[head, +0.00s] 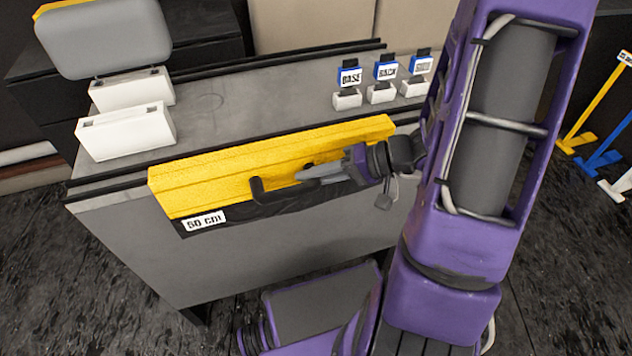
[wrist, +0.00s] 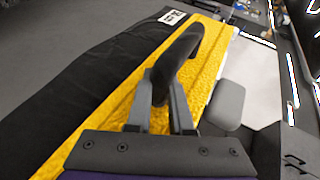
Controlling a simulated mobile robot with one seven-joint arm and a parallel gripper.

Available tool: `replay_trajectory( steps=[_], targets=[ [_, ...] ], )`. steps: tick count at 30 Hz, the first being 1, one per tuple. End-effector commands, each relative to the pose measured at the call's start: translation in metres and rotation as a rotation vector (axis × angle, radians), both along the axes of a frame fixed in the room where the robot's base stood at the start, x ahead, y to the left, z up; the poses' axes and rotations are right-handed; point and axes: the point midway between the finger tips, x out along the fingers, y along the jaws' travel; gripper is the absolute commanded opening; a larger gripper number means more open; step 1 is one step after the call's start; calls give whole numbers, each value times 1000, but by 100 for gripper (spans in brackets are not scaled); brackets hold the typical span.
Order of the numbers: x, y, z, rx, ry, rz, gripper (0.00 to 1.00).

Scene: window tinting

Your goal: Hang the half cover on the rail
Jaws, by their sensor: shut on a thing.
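The half cover (head: 215,178) is a yellow strip with a black skirt and a "50 cm" label (head: 204,221). It lies along the table's front edge in the head view, with the skirt down the front face. A black front rail (head: 112,181) shows left of it; the part behind the cover is hidden. I cannot tell whether the cover sits on the rail or is held just above it. My gripper (head: 303,176) is shut on the cover's black handle (head: 257,191). In the wrist view, the fingers (wrist: 162,112) flank the handle (wrist: 178,65) above the yellow strip (wrist: 122,95).
White blocks (head: 126,131) stand at the table's left end. Small stands with BASE (head: 350,76) and BACK (head: 386,70) tags are at the back right. A second black rail (head: 270,62) runs along the back. Coloured bars (head: 597,100) stand on the floor at right.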

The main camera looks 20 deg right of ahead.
Motion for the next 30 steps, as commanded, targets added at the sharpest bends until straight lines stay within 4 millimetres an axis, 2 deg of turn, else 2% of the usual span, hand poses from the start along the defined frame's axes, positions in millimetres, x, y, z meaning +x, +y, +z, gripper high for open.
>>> replay_trajectory(
  steps=[12, 21, 30],
  targets=[
    [29, 0, -2, 1, 0, 0, 0],
    [28, 0, -21, 2, 0, 0, 0],
    [28, 0, -28, 1, 0, -1, 0]
  ],
)
